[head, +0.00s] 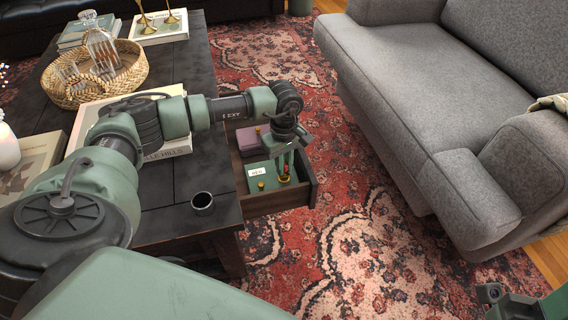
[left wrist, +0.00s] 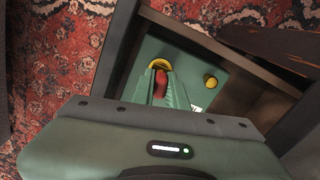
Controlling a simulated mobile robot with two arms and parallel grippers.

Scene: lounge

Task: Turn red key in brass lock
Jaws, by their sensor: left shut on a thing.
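A green box (head: 266,168) with a white label sits in the open drawer. The brass lock (head: 284,180) is on its top, and it shows as a yellow ring in the left wrist view (left wrist: 159,63). The red key (left wrist: 161,84) stands at the lock, between the green fingers of my left gripper (left wrist: 162,80). My left gripper reaches down over the box in the head view (head: 285,164) and is shut on the key. The fingers hide part of the key and lock, so the key's angle is hard to read. Part of my right arm shows at the bottom right corner; its fingers cannot be made out.
The open drawer (head: 281,201) has walls close around the box. A purple box (head: 249,139) lies behind the green one, and a brass knob (left wrist: 210,81) sits beside the lock. A dark cup (head: 202,203) stands near the table edge. A grey sofa (head: 430,110) is at the right.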

